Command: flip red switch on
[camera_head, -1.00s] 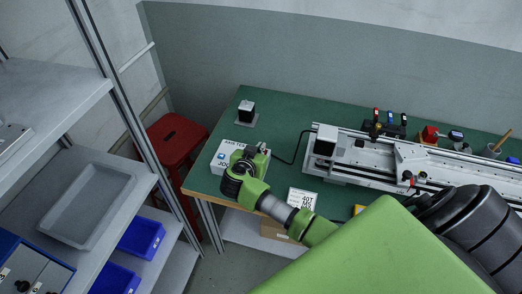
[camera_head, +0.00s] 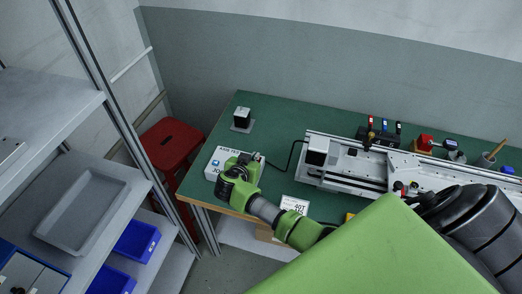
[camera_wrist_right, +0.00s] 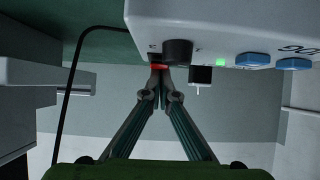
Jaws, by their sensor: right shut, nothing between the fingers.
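The white control box (camera_head: 217,163) stands on the left end of the green table in the head view. In the right wrist view the box (camera_wrist_right: 220,25) fills the top, with a black knob (camera_wrist_right: 177,52), a lit green light (camera_wrist_right: 221,62) and blue buttons (camera_wrist_right: 252,59). A small red part, seemingly the red switch (camera_wrist_right: 158,66), shows beside the knob, partly hidden by the fingertips. My right gripper (camera_head: 257,157) is at the box. Its fingers (camera_wrist_right: 160,76) are shut and empty, with the tips at the red part; whether they touch it I cannot tell.
A black cable (camera_head: 290,158) runs from the box area to the white gantry (camera_head: 345,175) on the right. A small dark block (camera_head: 242,117) stands behind the box. A red stool (camera_head: 172,145) and grey shelves (camera_head: 60,115) are at the left.

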